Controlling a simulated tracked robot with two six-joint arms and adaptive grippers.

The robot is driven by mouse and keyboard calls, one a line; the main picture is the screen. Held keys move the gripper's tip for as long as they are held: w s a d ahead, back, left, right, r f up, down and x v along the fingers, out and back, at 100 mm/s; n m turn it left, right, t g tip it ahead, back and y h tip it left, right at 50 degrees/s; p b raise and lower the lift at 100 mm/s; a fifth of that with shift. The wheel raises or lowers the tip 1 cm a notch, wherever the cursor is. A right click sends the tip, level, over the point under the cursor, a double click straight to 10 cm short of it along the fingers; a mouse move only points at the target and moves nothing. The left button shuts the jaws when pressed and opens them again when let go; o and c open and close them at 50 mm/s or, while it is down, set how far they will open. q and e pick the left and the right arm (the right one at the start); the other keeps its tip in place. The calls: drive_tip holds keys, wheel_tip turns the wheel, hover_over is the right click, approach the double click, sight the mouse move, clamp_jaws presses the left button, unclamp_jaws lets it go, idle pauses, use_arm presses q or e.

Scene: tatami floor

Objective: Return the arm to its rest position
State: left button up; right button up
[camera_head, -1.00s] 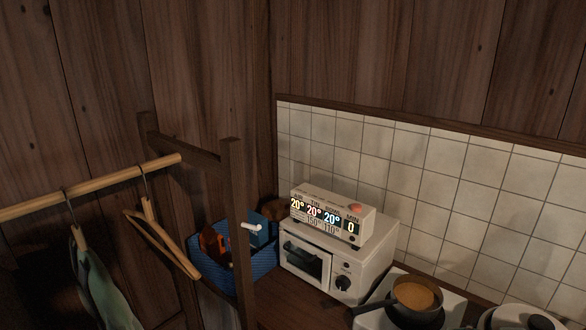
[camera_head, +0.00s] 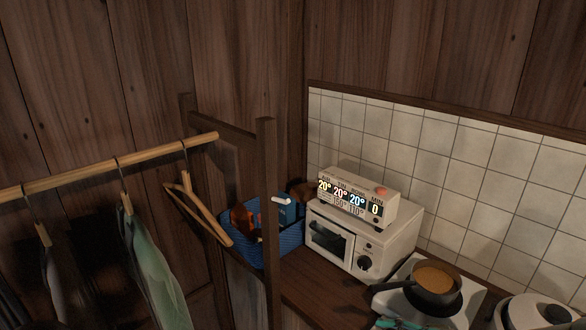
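Neither of my arms nor grippers can be made out in the head view. The view shows a corner of a wooden room, with a clothes rail on the left and a kitchen counter on the right.
A wooden clothes rail (camera_head: 110,165) holds an empty hanger (camera_head: 205,213) and a green garment (camera_head: 155,265). A blue basket (camera_head: 284,247), a white toaster oven (camera_head: 390,240) with a display box (camera_head: 347,197) on top, a pan (camera_head: 437,292) and a pot (camera_head: 538,313) crowd the counter (camera_head: 322,293).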

drive_tip(key=w+a+f+m+t+h, duration=0.2)
drive_tip(key=a+f, duration=0.5)
drive_tip(key=a, duration=0.5)
drive_tip(key=s+a+f+n+g+h, duration=0.25)
drive_tip(key=s+f+h, duration=0.2)
drive_tip(key=f, duration=0.65)
drive_tip(key=s+d+f+n+g+h, duration=0.2)
drive_tip(key=s+f+n, duration=0.2)
drive_tip(key=s, duration=0.4)
drive_tip(key=s+d+f+n+g+h, duration=0.2)
drive_tip(key=s+f+n+g, duration=0.1)
drive_tip(key=s, duration=0.5)
drive_tip(key=f+n, duration=0.1)
drive_tip(key=n, duration=0.1)
drive_tip(key=shift+s+d+n, duration=0.3)
drive_tip(key=shift+n, duration=0.05)
drive_tip(key=shift+g, duration=0.25)
